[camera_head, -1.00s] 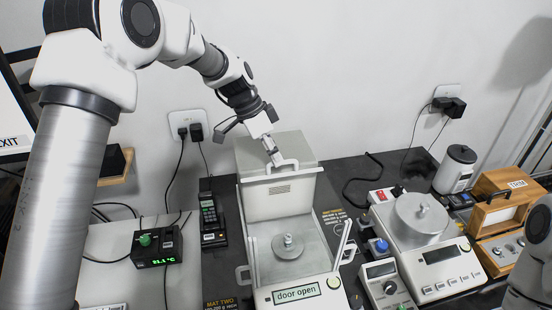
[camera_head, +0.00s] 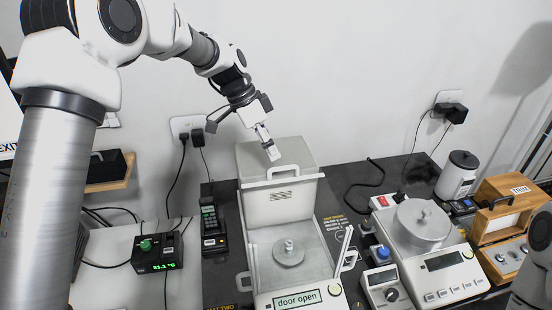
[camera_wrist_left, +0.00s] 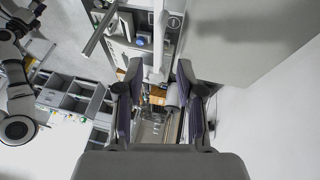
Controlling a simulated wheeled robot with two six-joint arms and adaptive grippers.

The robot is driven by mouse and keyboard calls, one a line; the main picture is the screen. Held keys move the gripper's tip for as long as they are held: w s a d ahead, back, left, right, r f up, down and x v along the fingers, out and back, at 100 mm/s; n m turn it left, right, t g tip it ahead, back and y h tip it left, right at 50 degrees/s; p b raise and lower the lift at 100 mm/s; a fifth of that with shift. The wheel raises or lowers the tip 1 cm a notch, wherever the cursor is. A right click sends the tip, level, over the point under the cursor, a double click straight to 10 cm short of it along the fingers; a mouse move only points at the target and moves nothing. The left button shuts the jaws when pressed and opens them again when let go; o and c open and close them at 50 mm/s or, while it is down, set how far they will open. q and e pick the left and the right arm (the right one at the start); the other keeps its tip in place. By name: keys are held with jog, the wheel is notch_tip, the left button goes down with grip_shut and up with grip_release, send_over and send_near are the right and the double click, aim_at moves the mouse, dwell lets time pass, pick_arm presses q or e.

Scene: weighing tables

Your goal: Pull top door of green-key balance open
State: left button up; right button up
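The green-key balance (camera_head: 290,272) stands on the dark mat in the head view, with a green key (camera_head: 335,289) beside its display (camera_head: 297,299), which reads "door open". Its top door (camera_head: 262,153) is slid back toward the wall, leaving the chamber uncovered above the round pan (camera_head: 289,252). The door's white handle (camera_head: 283,172) is at its front edge. My left gripper (camera_head: 271,151) is just above and behind the handle, apparently apart from it. In the left wrist view its fingers (camera_wrist_left: 155,90) are spread and hold nothing. My right gripper's fingers cannot be made out.
A second balance (camera_head: 442,262) with a round lidded chamber stands to the right, beside a wooden box (camera_head: 507,215) and a white canister (camera_head: 457,175). A black handset (camera_head: 209,222) and a temperature display box (camera_head: 157,253) stand to the left. The wall is close behind.

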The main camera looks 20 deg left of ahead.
pick_arm(q)
jog(key=v, duration=0.7)
jog(key=shift+r, duration=0.35)
jog(key=shift+a, duration=0.15)
